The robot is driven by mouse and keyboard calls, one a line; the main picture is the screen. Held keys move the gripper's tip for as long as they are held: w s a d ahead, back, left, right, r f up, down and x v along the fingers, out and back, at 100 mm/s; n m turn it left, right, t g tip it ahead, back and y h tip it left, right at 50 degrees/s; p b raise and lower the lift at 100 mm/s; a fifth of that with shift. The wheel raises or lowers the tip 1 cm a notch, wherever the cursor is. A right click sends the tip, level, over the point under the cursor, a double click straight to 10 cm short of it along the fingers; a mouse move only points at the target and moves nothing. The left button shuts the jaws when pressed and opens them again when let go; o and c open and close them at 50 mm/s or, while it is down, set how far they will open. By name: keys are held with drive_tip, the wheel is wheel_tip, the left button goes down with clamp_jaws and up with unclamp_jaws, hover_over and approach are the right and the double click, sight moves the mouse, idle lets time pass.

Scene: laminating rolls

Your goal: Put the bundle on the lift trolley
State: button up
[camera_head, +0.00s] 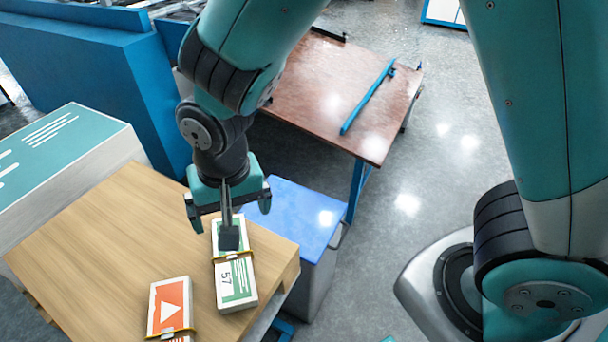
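A green and white bundle (236,285) with a yellow band and the number 57 lies on the wooden table top (110,245), near its right edge. An orange and white bundle (170,305) with a similar band lies to its left and nearer. My gripper (228,238) points down over the far end of the green bundle. A dark finger overlaps the bundle there; I cannot tell whether it touches it, and the other finger is not clearly visible. No label marks the lift trolley; a blue-topped grey unit (295,215) with a side handle stands just beyond the table's right edge.
A reddish-brown table (325,95) with a blue bar (368,98) on it stands farther back. A large green-topped stack (60,150) and a blue machine panel (110,75) are at the left. The grey floor (410,160) right of the brown table is clear.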

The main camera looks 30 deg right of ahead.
drive_tip(key=s+d+r+n+y, duration=0.1)
drive_tip(key=s+d+r+n, duration=0.3)
drive_tip(key=s+r, duration=0.2)
drive_tip(key=s+d+r+n+g+y, duration=0.1)
drive_tip(key=s+d+r+n, duration=0.3)
drive_tip(key=r, duration=0.4)
drive_tip(key=shift+s+d+y, duration=0.3)
drive_tip(key=shift+s+y, duration=0.4)
drive_tip(key=shift+s, duration=0.15)
